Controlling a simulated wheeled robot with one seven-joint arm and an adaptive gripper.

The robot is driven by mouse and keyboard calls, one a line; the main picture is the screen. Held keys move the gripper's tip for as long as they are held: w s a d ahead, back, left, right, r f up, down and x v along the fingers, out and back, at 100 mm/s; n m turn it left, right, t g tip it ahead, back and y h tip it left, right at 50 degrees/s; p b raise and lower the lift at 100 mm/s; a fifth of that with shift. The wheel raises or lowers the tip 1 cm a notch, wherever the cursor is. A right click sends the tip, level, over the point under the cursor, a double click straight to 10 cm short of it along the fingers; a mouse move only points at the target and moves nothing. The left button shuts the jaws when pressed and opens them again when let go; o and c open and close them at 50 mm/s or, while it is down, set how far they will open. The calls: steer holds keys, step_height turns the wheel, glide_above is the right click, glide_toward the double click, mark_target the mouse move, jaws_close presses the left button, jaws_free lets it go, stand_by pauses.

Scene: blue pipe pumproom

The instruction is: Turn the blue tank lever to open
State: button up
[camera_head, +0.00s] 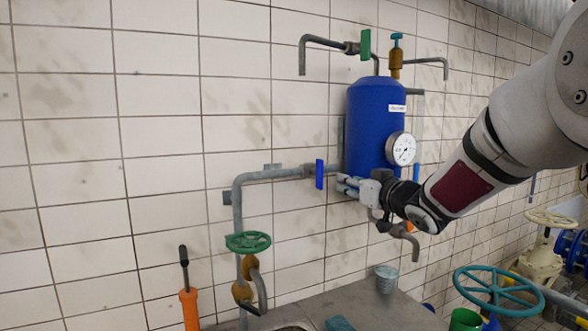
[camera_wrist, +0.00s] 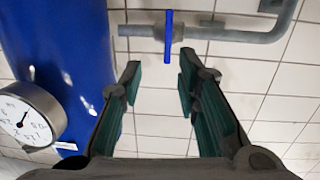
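The blue lever (camera_head: 319,174) is a flat handle standing upright on the grey horizontal pipe left of the blue tank (camera_head: 368,115). In the wrist view the lever (camera_wrist: 168,38) shows at the top middle, beyond my fingertips, with the tank (camera_wrist: 60,60) on the left. My gripper (camera_head: 346,186) is in front of the lower tank, a little right of the lever, fingers pointing left. In the wrist view my gripper (camera_wrist: 158,78) is open and empty. A gap shows between the fingertips and the lever.
A pressure gauge (camera_head: 401,149) sits on the tank near my wrist. A green lever (camera_head: 366,44) and a teal-handled valve (camera_head: 396,42) are above. A green handwheel (camera_head: 248,242) is lower left. A metal bucket (camera_head: 386,279) stands below on the counter (camera_head: 360,308).

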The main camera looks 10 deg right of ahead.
mark_target(322, 172)
steer(key=shift+n+y, duration=0.3)
steer(key=shift+y, duration=0.4)
steer(key=x, duration=1.4)
steer(key=shift+w+a+r, duration=0.15)
steer(key=shift+w+a, duration=0.1)
steer(key=shift+w, duration=0.05)
jaws_close()
